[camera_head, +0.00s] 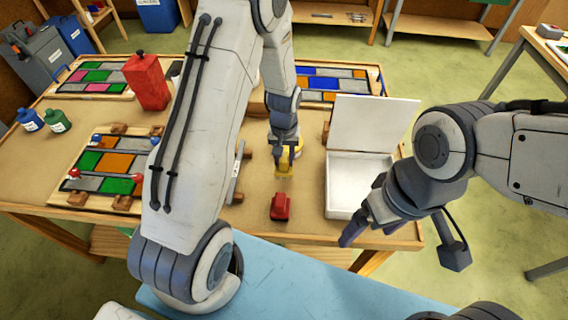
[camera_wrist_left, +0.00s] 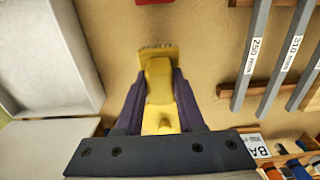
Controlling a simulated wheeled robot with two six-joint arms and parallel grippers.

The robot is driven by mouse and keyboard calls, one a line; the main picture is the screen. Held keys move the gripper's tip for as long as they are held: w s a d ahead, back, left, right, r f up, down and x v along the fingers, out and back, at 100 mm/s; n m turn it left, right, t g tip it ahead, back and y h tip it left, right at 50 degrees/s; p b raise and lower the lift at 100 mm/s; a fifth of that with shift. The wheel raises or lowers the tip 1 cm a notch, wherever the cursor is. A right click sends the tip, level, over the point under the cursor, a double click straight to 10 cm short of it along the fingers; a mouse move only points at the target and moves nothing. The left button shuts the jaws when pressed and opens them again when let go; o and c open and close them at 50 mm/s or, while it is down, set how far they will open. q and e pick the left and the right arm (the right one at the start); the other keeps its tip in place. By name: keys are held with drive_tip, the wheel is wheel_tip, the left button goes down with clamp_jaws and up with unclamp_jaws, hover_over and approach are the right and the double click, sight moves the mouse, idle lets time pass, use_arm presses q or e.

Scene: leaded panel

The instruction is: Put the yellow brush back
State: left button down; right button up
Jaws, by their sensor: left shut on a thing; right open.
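The yellow brush (camera_head: 285,165) is in my left gripper (camera_head: 290,150), above the middle of the table near the white box. In the left wrist view the yellow brush (camera_wrist_left: 158,80) lies between the two purple fingers of my left gripper (camera_wrist_left: 160,95), which is shut on it. Its bristle end points away from the palm. I cannot tell whether the bristles touch the table. My right gripper (camera_head: 365,225) is open and empty, in front of the white box at the table's right front edge.
A white box (camera_head: 350,212) with its lid raised stands right of the brush. A red block-like thing (camera_head: 281,206) lies in front of the brush. Leaded panels (camera_head: 108,165) lie at the left. Labelled grey bars (camera_wrist_left: 250,60) rest on wooden supports beside the brush. A red can (camera_head: 147,82) stands behind.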

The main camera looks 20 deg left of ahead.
sight(284, 166)
use_arm(q)
wheel_tip(284, 166, down, 3)
drive_tip(key=shift+f+p, duration=0.1)
drive_tip(key=shift+p, duration=0.5)
drive_tip(key=shift+f, duration=0.35)
drive_tip(key=shift+f, duration=0.1)
drive_tip(key=c, duration=0.5)
unclamp_jaws()
